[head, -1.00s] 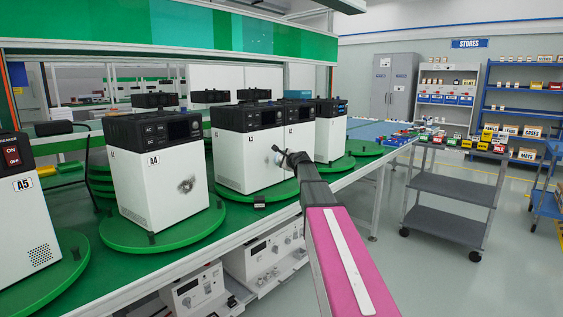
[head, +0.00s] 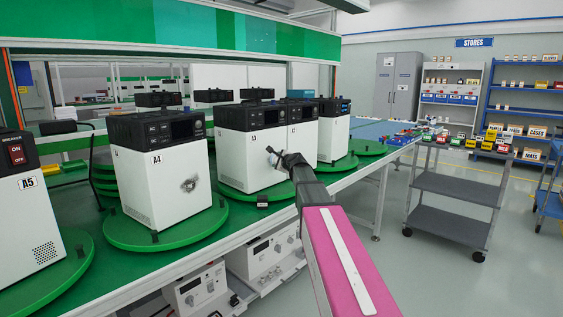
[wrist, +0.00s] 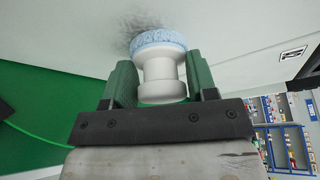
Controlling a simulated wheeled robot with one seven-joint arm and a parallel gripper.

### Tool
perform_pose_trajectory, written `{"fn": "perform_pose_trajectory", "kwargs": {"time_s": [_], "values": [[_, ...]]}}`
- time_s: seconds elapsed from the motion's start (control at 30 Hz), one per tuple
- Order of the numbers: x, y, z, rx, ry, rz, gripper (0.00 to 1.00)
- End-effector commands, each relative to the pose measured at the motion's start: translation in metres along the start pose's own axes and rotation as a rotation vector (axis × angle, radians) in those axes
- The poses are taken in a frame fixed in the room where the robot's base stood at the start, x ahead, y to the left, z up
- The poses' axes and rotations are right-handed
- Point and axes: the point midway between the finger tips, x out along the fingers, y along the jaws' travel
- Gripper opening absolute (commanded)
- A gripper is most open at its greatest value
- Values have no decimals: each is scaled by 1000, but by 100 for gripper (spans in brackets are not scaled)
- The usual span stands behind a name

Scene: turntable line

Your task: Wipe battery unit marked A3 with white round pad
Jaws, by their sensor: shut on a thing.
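The A3 battery unit (head: 245,160) is a white box with a black top on a green turntable, in the middle of the head view. Its small label is hard to read there. My gripper (head: 278,158) is at its right-hand front side. In the wrist view my gripper (wrist: 160,95) is shut on the white spool-shaped handle of the round pad (wrist: 158,41). The pad's fluffy face looks pale bluish white. It is at the unit's white panel (wrist: 225,30), over or beside a dark grey smudge (wrist: 150,22); contact is hard to tell.
Unit A4 (head: 150,195), with a dark smudge, and unit A5 (head: 25,225) stand on turntables to the left. Another unit (head: 333,140) stands to the right. A grey trolley (head: 455,187) with coloured bins is at right. Floor between bench and trolley is clear.

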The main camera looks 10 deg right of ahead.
Motion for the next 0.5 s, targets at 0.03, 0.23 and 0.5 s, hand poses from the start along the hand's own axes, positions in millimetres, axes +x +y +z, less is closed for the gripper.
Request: {"fn": "perform_pose_trajectory", "kwargs": {"time_s": [0.03, 0.23, 0.5], "values": [[0, 5, 8, 0, -9, 8, 27], [-4, 10, 17, 1, -8, 8, 27], [-8, 16, 24, 0, -8, 8, 27]]}}
